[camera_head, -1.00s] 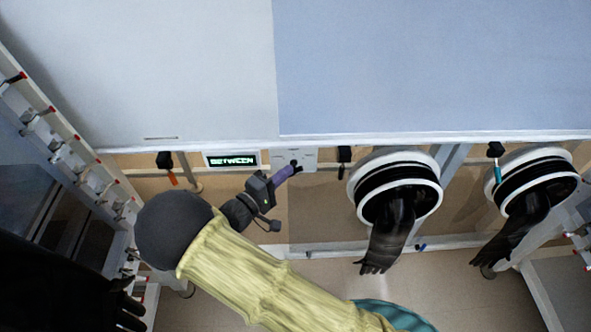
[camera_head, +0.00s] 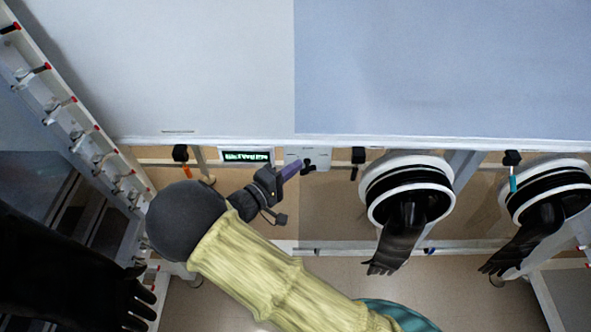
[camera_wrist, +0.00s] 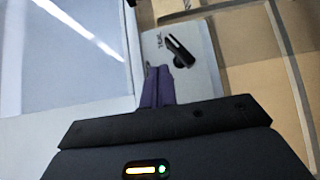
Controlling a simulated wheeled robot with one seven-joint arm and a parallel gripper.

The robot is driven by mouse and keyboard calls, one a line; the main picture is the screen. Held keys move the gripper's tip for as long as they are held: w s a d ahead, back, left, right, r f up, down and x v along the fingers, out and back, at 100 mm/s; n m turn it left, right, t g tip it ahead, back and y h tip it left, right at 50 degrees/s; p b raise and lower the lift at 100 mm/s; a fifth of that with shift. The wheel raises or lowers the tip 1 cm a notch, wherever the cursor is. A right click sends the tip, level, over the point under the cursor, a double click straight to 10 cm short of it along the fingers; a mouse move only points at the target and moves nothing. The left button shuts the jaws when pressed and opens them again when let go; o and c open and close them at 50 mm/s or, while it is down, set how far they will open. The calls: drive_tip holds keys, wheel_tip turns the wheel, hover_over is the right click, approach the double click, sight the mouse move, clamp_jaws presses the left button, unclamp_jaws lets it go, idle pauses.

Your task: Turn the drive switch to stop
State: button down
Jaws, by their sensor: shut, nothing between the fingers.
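The drive switch is a black lever knob (camera_head: 308,165) on a pale grey plate (camera_head: 293,153) under the front edge of the glovebox. In the wrist view the knob (camera_wrist: 180,50) sits tilted on its plate (camera_wrist: 200,75), just beyond my fingertips. My gripper (camera_head: 297,166) has purple fingers and is shut and empty. In the wrist view the fingers (camera_wrist: 158,75) point at the plate, left of and below the knob. They look apart from the knob, though actual contact is hard to tell. A small display (camera_head: 246,157) left of the plate shows green, blurred text, apparently BETWEEN.
Two white-ringed glove ports (camera_head: 410,163) with black gloves (camera_head: 400,240) hang to the right. Black clamps with coloured handles, one orange (camera_head: 181,153), one black (camera_head: 358,156) and one teal (camera_head: 512,158), line the edge. A white rack (camera_head: 75,100) stands left.

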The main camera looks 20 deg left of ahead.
drive_tip(key=s+a+r, duration=0.2)
drive_tip(key=s+r, duration=0.6)
drive_tip(key=shift+a, duration=0.15)
drive_tip(key=shift+r, duration=0.1)
drive_tip(key=c, duration=1.7)
unclamp_jaws()
drive_tip(key=shift+o, duration=1.1)
drive_tip(key=w+d+f+m+g+h, duration=0.2)
drive_tip(key=d+g, duration=0.4)
drive_tip(key=d, duration=0.5)
drive_tip(key=shift+w, duration=0.45)
drive_tip(key=s+d+m+g+y, duration=0.2)
drive_tip(key=d+m+y, duration=0.1)
drive_tip(key=d, duration=0.4)
drive_tip(key=s+d+r+m+g+y, duration=0.1)
drive_tip(key=s+d+m+g+y, duration=0.1)
drive_tip(key=d, duration=0.6)
drive_tip(key=s+d+m+g+y, duration=0.2)
drive_tip(key=d+m+y, duration=0.3)
drive_tip(key=d, duration=0.3)
drive_tip(key=shift+s+r+g+y, duration=0.25)
drive_tip(key=shift+g+y, duration=0.15)
drive_tip(key=shift+g, duration=0.2)
